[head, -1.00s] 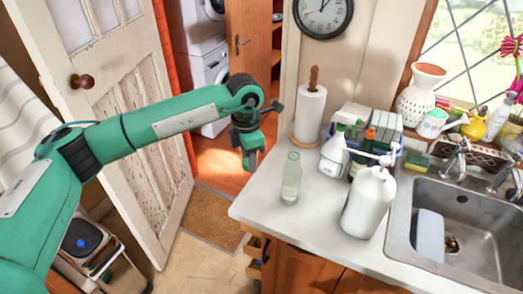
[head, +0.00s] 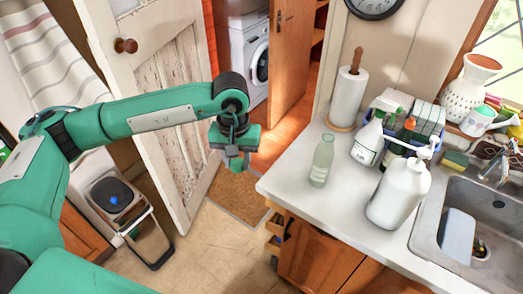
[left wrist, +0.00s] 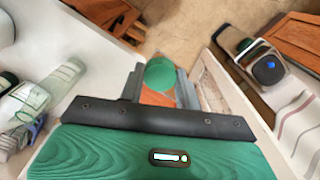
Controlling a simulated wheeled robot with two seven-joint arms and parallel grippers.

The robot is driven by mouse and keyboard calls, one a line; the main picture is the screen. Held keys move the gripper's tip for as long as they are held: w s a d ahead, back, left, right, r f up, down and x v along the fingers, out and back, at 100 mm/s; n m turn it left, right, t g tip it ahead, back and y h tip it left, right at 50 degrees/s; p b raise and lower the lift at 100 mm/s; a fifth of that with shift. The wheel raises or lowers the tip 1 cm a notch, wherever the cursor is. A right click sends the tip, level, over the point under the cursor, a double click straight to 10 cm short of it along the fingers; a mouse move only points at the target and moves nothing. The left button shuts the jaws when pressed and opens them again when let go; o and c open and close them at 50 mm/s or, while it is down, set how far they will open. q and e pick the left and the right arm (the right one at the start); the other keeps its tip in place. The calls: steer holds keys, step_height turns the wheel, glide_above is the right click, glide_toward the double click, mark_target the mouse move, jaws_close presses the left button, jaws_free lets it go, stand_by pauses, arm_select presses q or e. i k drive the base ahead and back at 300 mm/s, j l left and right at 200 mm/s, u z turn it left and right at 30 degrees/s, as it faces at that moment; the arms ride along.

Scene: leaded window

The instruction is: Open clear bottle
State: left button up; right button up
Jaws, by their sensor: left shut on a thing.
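The clear bottle (head: 322,161) stands upright on the white worktop near its left edge. It also shows in the left wrist view (left wrist: 45,98), at the left. My left gripper (head: 236,164) hangs in the air left of the bottle, beyond the worktop's edge and apart from the bottle. In the left wrist view, the gripper (left wrist: 160,84) is shut on a small round green thing (left wrist: 160,73), which looks like a cap. My right gripper is not in view.
A white pump bottle (head: 399,193) stands right of the clear bottle, with a spray bottle (head: 367,143) and a paper towel roll (head: 348,96) behind. The sink (head: 490,195) is at the right. A panelled door (head: 160,90) stands behind my left arm.

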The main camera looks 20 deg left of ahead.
mark_target(325, 154)
steer(key=i+j, duration=0.15)
steer(key=i, duration=0.25)
steer(key=i+j+z, duration=0.1)
steer(key=i, duration=0.3)
steer(key=z, duration=1.55)
steer(key=j, duration=0.1)
